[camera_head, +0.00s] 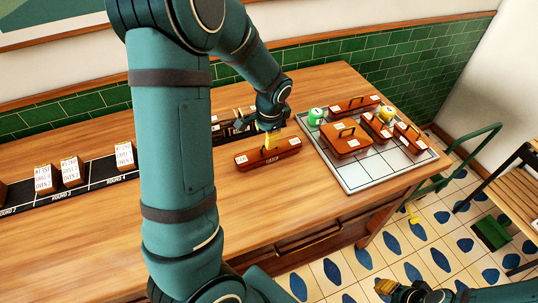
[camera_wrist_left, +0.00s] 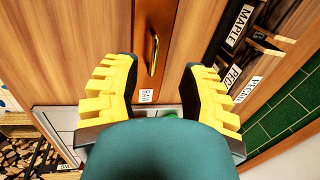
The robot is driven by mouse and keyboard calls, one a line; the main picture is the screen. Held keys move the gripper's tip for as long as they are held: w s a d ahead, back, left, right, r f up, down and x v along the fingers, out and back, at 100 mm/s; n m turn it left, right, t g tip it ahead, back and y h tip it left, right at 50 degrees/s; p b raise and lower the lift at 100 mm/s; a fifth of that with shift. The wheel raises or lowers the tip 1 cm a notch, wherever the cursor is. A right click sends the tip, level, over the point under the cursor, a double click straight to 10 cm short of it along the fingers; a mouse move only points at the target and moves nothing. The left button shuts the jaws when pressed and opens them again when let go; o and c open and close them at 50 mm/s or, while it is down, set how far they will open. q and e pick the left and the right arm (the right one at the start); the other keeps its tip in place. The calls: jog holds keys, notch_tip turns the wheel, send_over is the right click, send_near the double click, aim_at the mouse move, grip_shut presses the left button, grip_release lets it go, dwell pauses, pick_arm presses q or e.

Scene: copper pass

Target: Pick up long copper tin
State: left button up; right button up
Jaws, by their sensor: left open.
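A long copper tin (camera_head: 267,154) with a thin handle on its lid lies on the wooden counter, left of the grey tray. In the left wrist view the tin (camera_wrist_left: 155,18) runs up between my fingers, its handle (camera_wrist_left: 153,55) and a white label showing. My left gripper (camera_head: 269,140) points down over the tin and hides part of its top. Its yellow fingers (camera_wrist_left: 155,75) are spread either side of the handle, with nothing held. Whether they touch the lid is not clear. My right gripper (camera_head: 388,288) is low at the picture's bottom right, its jaws unclear.
The grey tray (camera_head: 347,181) bears several copper tins, including a wide one (camera_head: 346,140), and a green-and-white jar (camera_head: 315,116). A black strip (camera_head: 103,170) with labelled cards lies on the left. A dark labelled rack (camera_head: 225,130) stands behind the tin. The counter front is clear.

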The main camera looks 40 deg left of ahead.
aim_at(269, 151)
pick_arm(q)
jog(key=f, duration=0.2)
jog(key=w+f, duration=0.1)
jog(key=f, duration=0.1)
jog(key=shift+f+b, duration=0.4)
jog(key=shift+f, duration=0.3)
jog(key=shift+w, duration=0.1)
grip_shut()
